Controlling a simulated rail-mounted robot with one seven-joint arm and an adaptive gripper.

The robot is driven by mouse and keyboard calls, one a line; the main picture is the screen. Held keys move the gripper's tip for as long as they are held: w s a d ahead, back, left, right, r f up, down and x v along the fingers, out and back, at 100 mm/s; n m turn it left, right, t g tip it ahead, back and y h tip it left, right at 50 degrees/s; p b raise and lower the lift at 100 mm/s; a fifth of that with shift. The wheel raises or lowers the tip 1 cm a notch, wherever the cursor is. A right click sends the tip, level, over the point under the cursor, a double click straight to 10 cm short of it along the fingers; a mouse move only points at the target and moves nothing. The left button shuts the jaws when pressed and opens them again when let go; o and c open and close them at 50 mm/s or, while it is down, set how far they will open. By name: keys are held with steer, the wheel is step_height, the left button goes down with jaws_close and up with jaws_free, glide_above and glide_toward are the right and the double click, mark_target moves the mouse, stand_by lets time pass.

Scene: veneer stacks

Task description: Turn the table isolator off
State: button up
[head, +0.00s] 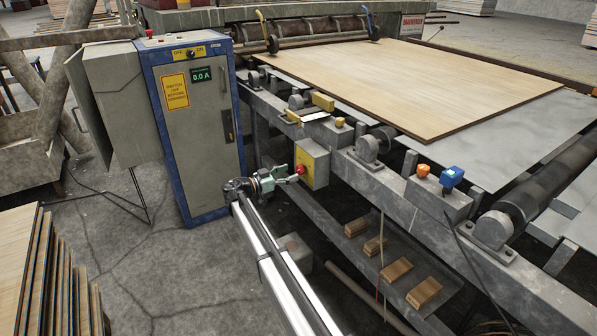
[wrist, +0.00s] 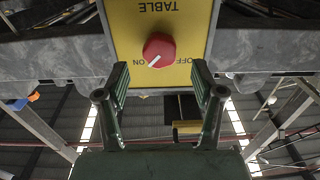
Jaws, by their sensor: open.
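The table isolator (head: 318,160) is a yellow-fronted grey box on the side of the table frame. Its red rotary knob (head: 301,169) faces my gripper. In the wrist view, the yellow plate (wrist: 124,25) appears upside down, marked TABLE, OFF and ON. The red knob (wrist: 162,45) has a white pointer line slanting to the lower left in the picture, toward ON. My gripper (head: 284,177) is open just in front of the box. In the wrist view, its fingers (wrist: 161,82) stand either side of and below the knob, with nothing visible between them; contact is not evident.
A blue-framed cabinet (head: 203,135) with an OFF/ON switch and 0.0 A display stands left. A veneer sheet (head: 430,85) lies on the table. Orange and blue buttons (head: 451,177) sit on the frame at right. Wood blocks (head: 424,293) rest on a lower shelf.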

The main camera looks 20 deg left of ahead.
mark_target(298, 170)
steer(key=shift+x, duration=2.4)
steer(key=c, duration=1.2)
